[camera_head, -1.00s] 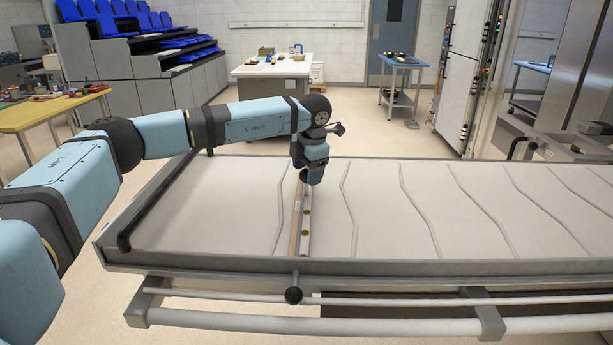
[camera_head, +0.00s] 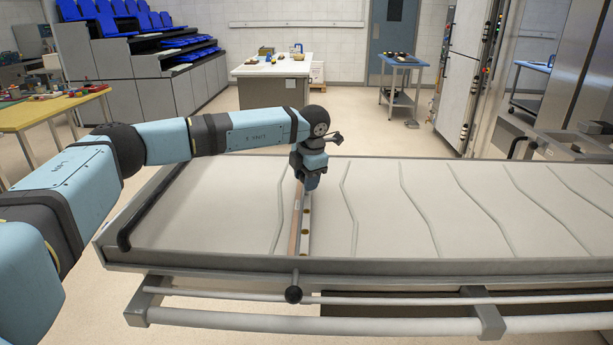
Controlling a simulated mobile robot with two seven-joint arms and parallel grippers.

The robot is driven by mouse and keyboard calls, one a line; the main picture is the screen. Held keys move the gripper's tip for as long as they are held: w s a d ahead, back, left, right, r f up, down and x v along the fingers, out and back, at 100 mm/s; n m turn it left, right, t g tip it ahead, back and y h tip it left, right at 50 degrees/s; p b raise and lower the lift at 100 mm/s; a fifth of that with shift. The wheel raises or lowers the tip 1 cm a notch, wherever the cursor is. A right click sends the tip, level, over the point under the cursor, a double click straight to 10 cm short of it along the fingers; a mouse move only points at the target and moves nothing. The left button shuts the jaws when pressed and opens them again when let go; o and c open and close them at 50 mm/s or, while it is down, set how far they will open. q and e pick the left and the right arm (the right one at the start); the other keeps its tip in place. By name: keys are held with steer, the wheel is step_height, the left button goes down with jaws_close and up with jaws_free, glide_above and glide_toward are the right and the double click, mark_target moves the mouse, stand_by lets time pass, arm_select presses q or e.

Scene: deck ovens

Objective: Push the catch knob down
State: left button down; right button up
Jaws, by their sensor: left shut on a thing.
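A black ball knob (camera_head: 293,295) sits at the front edge of the long loader bed, at the lower end of a short metal stem. A narrow bar (camera_head: 304,232), part brown and part metal with dark spots, lies across the bed from near the front edge to under my left gripper. My left gripper (camera_head: 309,186) points down and is shut at the far end of this bar, well behind the black knob. The gripper's body hides the spot where its fingers meet the bar. My right gripper is not in view.
The pale loader bed (camera_head: 400,210) with grey wavy lines fills the middle and right. A rail (camera_head: 400,322) runs along its front. A white table (camera_head: 275,68) and a blue trolley (camera_head: 402,62) stand far behind. The bed right of the gripper is clear.

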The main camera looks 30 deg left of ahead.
arm_select(q)
steer(key=shift+f, duration=0.75)
steer(key=c, duration=0.7)
jaws_free()
steer(key=shift+o, duration=0.4)
step_height(320, 180, up, 14)
steer(key=s+d, duration=0.1)
steer(key=d, duration=0.1)
steer(key=shift+d+f, duration=0.2)
steer(key=shift+d, duration=0.05)
steer(key=shift+r, duration=0.1)
